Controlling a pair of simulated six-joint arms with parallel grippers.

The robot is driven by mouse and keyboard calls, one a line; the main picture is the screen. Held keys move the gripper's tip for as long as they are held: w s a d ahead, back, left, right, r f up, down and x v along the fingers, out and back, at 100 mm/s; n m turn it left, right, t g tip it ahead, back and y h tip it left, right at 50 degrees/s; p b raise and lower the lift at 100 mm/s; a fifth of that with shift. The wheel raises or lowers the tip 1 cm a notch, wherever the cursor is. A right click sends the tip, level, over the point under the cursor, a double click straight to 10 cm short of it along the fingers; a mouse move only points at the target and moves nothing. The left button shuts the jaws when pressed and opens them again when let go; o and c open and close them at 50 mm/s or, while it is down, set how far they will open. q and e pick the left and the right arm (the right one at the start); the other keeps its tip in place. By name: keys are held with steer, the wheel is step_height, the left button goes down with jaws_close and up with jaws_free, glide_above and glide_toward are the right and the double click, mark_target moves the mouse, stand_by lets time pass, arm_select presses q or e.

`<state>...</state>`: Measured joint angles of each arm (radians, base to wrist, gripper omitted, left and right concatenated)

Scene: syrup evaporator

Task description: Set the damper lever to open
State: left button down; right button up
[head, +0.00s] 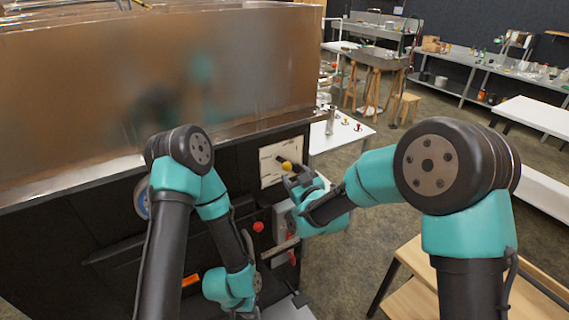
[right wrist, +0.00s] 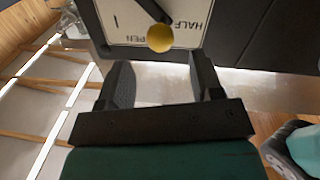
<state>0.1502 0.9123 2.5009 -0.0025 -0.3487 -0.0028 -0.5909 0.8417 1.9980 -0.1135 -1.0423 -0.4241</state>
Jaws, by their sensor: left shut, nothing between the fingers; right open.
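The damper lever has a yellow ball knob (head: 286,166), on a cream label plate (head: 268,168) on the evaporator's dark front. In the right wrist view the knob (right wrist: 160,38) ends a dark lever arm (right wrist: 152,10).
The big metal pan (head: 160,75) sits above the plate. A red knob (head: 258,226) and an orange part (head: 190,280) are lower on the front. A white side table (head: 340,136) stands to the right, a wooden bench (head: 430,270) nearer. Open floor lies between.

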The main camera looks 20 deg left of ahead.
mark_target(284, 162)
steer(key=x, duration=0.8)
steer(key=shift+a, duration=0.1)
jaws_close()
stand_by(0.4)
